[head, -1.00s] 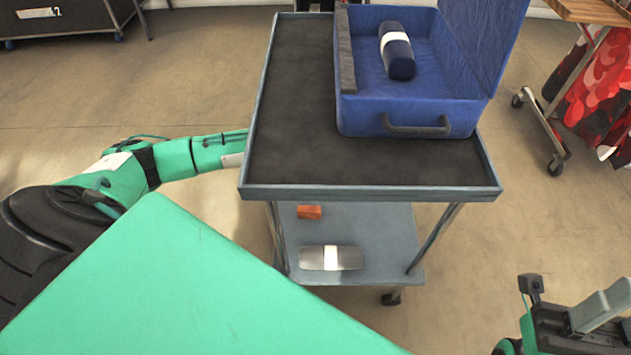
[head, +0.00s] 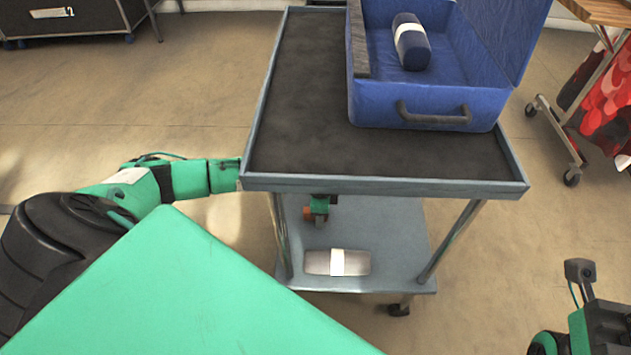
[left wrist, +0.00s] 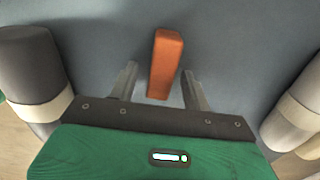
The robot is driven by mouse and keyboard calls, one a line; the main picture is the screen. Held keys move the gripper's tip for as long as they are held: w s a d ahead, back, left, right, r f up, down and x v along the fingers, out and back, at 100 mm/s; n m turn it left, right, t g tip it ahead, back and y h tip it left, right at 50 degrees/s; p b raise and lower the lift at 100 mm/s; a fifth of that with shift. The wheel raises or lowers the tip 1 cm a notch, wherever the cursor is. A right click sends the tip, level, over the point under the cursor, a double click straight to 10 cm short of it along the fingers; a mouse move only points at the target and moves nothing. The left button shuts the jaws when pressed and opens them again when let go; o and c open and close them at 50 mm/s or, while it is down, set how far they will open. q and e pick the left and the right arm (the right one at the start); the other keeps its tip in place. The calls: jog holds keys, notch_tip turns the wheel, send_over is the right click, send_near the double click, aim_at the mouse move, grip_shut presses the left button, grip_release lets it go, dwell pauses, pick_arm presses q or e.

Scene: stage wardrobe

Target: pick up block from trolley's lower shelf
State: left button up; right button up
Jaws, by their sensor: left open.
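The orange block (left wrist: 165,62) lies on the trolley's grey lower shelf (left wrist: 230,45). In the left wrist view it runs lengthwise between the spread fingers of my left gripper (left wrist: 160,70) and reaches beyond their tips. The fingers are open, with a gap on each side of the block. In the head view the left gripper (head: 319,217) shows under the upper shelf, with a bit of the block (head: 308,213) beside it; the upper shelf hides the rest. My right gripper (head: 592,320) is partly in view at the lower right, away from the trolley; its jaw state is unclear.
A grey roll with a white band (head: 322,262) lies at the lower shelf's front. The trolley's dark top (head: 300,120) carries an open blue suitcase (head: 450,85) holding a dark blue roll (head: 411,45). Banded grey cylinders (left wrist: 32,70) flank the gripper in the wrist view.

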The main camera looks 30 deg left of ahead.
pick_arm(q)
jog(key=c, duration=1.1)
jog(key=shift+o, duration=0.2)
jog(key=shift+r, duration=0.1)
